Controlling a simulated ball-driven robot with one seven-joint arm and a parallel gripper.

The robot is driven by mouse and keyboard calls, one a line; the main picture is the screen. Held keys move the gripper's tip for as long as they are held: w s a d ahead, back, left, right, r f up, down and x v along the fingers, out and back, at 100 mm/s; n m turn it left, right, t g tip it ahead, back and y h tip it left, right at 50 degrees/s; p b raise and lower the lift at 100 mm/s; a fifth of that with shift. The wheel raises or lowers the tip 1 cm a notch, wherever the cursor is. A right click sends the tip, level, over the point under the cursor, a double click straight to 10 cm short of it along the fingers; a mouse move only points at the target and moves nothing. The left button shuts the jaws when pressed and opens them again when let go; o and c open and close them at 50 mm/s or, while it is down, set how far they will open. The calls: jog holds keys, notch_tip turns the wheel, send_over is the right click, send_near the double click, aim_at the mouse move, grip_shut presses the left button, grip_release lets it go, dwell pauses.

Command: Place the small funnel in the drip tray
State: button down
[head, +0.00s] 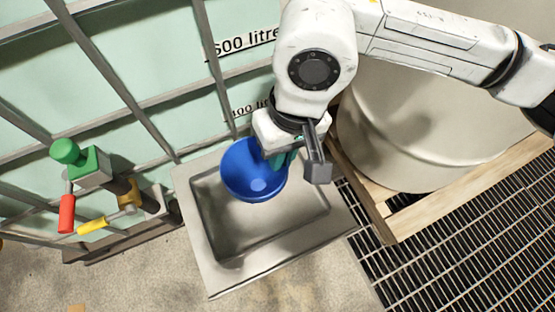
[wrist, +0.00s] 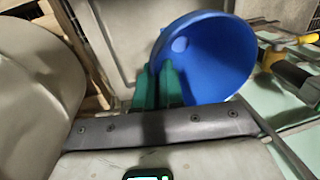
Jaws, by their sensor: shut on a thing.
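The small funnel is a blue cone (head: 252,172) seen in the head view over the upper left part of the metal drip tray (head: 222,273). My gripper (head: 285,158) is at the funnel's right side and is shut on it. In the wrist view the green fingers of my gripper (wrist: 158,85) meet the funnel's near edge, and the funnel (wrist: 208,60) shows its wide mouth with a small round hole. The tray floor shows bare in front of the funnel. I cannot tell whether the funnel touches the tray floor.
A pale tank in a metal cage (head: 150,50) stands behind the tray. Valves with red (head: 67,213) and yellow (head: 93,225) handles stick out at the left. A large beige drum (head: 405,130) stands on a wooden pallet (head: 440,205) at the right. Black floor grating (head: 470,250) lies at the lower right.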

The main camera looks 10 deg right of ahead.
jog(key=shift+w+a+f, duration=0.15)
jog(key=shift+f, duration=0.15)
jog(key=shift+w+a+f+b, duration=0.15)
jog(key=shift+f+b, duration=0.45)
jog(key=shift+f, duration=1.1)
jog(key=shift+f, duration=0.2)
jog(key=c, duration=1.3)
grip_release()
jog(key=shift+o, duration=0.2)
jog(key=shift+r, duration=0.15)
notch_tip(320, 180, up, 12)
jog(key=d+p, duration=0.2)
jog(key=p, duration=0.1)
jog(key=shift+w, duration=0.25)
